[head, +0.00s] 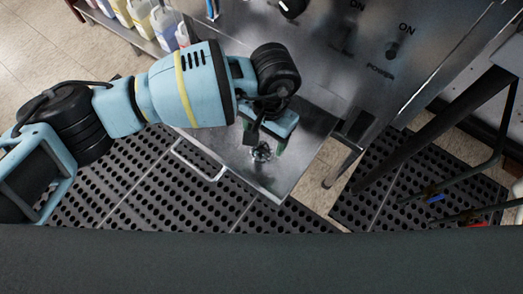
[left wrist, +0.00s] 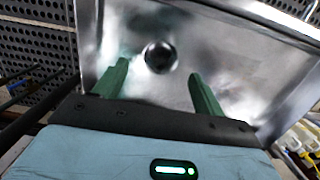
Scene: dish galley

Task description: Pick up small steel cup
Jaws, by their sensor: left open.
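The small steel cup (head: 261,153) is a shiny round piece on a steel tray-like surface (head: 312,122) in the head view. In the left wrist view the cup (left wrist: 160,57) shows as a dark round shape with a bright rim, on the bare steel. My left gripper (head: 265,142) is over the cup and partly hides it in the head view. In the left wrist view its two green fingers (left wrist: 160,71) are apart, with the cup appearing between and just beyond their tips. Nothing is held. My right gripper is not in view.
A steel machine panel (head: 350,70) with knobs stands behind the surface. A wire handle (head: 200,165) is at its front left. Colored bottles (head: 140,20) stand on a shelf at the upper left. Perforated black mats (head: 120,190) cover the floor. A dark slanting leg (head: 440,125) is at right.

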